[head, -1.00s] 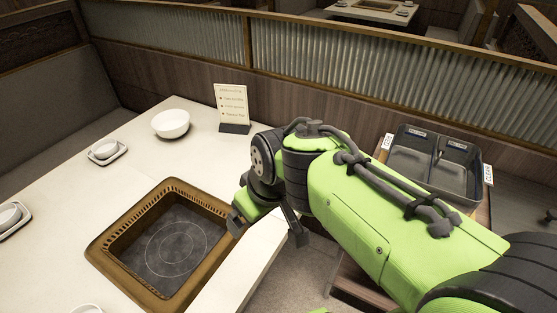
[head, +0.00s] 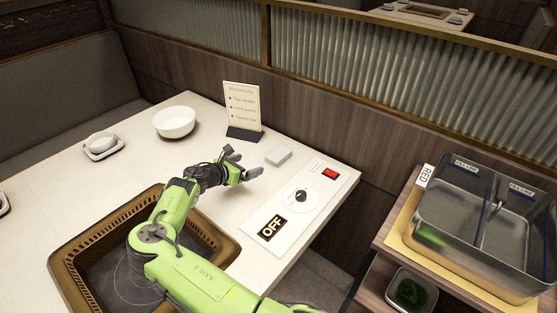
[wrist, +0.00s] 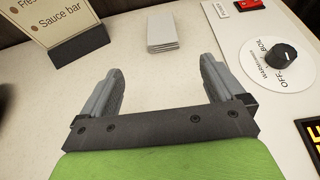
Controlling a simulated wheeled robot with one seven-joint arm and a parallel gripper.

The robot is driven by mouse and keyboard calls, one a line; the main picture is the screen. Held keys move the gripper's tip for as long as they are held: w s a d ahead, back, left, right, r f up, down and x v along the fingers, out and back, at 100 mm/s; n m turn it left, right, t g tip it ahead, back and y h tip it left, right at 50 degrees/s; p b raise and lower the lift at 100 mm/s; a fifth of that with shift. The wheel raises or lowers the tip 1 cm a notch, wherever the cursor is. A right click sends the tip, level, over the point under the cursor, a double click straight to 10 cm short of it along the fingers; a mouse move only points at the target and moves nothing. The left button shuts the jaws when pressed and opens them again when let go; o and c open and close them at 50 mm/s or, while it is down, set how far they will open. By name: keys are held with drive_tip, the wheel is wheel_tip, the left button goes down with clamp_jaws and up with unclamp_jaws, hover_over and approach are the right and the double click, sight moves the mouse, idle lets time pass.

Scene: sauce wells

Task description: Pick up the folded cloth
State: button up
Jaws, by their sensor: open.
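The folded cloth (head: 278,156) is a small, flat white rectangle lying on the white table, right of the menu stand's base. In the wrist view the cloth (wrist: 162,31) lies ahead of my gripper, near the middle between the fingers' lines. My gripper (head: 247,166) is open and empty, just left of the cloth in the head view and apart from it. Both grey fingers of my gripper (wrist: 158,82) show in the wrist view with bare table between them.
A menu stand (head: 243,110) stands close behind the cloth. A control panel with a dial (head: 301,196) lies to the right. A white bowl (head: 174,122) and a sunken pot well (head: 62,262) are to the left. A divided metal bin (head: 470,215) stands at the far right.

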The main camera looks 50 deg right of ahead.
sight(276, 156)
drive_tip(key=b+x, duration=0.5)
drive_tip(key=x, duration=1.1)
drive_tip(key=shift+s, duration=0.15)
drive_tip(key=shift+r, duration=0.15)
drive_tip(key=c, duration=1)
